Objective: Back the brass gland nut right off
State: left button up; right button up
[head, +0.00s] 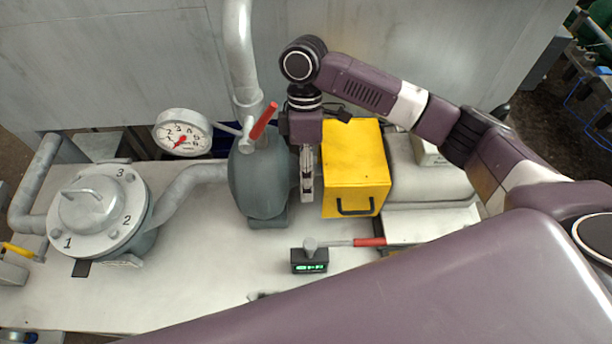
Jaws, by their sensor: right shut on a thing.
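My right gripper (307,190) points down at the right side of the grey-green rounded valve or pump body (258,175), close to the yellow box. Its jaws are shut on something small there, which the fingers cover. The brass gland nut itself does not show clearly; it appears to be what is between the fingers. I cannot tell how far along its thread it sits. A red-handled lever (264,120) stands tilted on top of the body, just left of my right wrist. My left gripper is not in view.
A yellow box (355,172) with a black handle stands close right of the gripper. A dial gauge (183,133) and a numbered flange (97,212) are left. The front left bench (190,290) is clear.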

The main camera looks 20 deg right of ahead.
jog(key=c, duration=0.6)
jog(key=t+p, duration=0.1)
jog(key=p, duration=0.1)
jog(key=shift+s+h+p, duration=0.3)
jog(key=shift+s+f+t+p, duration=0.1)
jog(key=shift+f+t+p, duration=0.3)
jog(key=shift+t+p, duration=0.15)
jog(key=shift+a+f+t, duration=0.1)
jog(key=shift+f+t, duration=0.05)
jog(key=shift+t, duration=0.1)
jog(key=o, duration=1.7)
